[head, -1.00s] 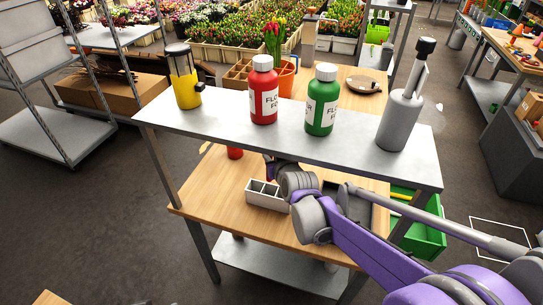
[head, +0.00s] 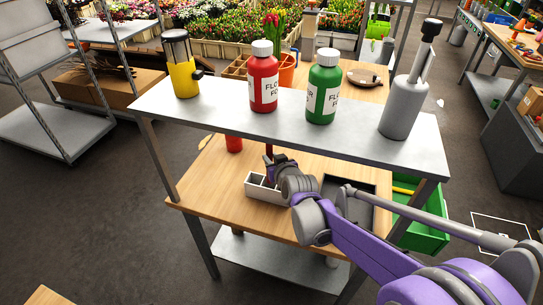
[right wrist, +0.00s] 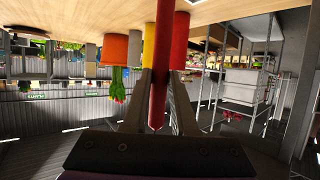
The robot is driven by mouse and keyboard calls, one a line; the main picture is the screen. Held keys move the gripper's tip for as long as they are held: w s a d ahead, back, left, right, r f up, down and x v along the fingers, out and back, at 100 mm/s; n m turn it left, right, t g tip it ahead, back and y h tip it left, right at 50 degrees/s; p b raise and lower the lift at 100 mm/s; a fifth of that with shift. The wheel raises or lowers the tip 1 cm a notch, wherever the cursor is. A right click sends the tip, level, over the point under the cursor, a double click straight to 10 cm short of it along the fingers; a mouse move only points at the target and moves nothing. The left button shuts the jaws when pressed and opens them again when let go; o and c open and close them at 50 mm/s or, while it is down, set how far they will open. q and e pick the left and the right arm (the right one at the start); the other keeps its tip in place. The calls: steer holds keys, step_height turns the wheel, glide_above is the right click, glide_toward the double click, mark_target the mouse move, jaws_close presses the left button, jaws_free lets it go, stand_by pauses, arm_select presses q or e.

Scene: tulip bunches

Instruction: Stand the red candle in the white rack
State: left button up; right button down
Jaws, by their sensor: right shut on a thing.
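The red candle (right wrist: 162,65) is a slim red stick between the two fingers of my right gripper (right wrist: 161,100) in the right wrist view. The gripper is shut on it. In the head view the candle's upper part (head: 269,150) shows upright above my right gripper (head: 279,168), below the shelf edge. The white rack (head: 262,193) is on the wooden table just below and left of the gripper, which hides its right part. The candle's lower end is hidden in the head view, so I cannot tell whether it is in the rack. My left gripper is not in view.
A grey raised shelf (head: 345,137) spans above the table, carrying a yellow container (head: 184,75), a red bottle (head: 263,85), a green bottle (head: 322,95) and a grey pump bottle (head: 398,115). A red cylinder (head: 234,144) stands behind the rack. A dark tray (head: 360,205) lies right.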

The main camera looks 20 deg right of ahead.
step_height(320, 180, down, 6)
steer(key=b, duration=0.3)
steer(key=shift+b, duration=0.4)
steer(key=shift+f, duration=0.1)
steer(key=shift+f+b, duration=0.45)
steer(key=shift+f, duration=0.05)
jaws_free()
stand_by(0.3)
stand_by(0.5)
steer(key=p+v, duration=0.1)
steer(key=v, duration=0.9)
steer(key=shift+s+r, duration=0.15)
steer(key=shift+s, duration=0.25)
stand_by(0.3)
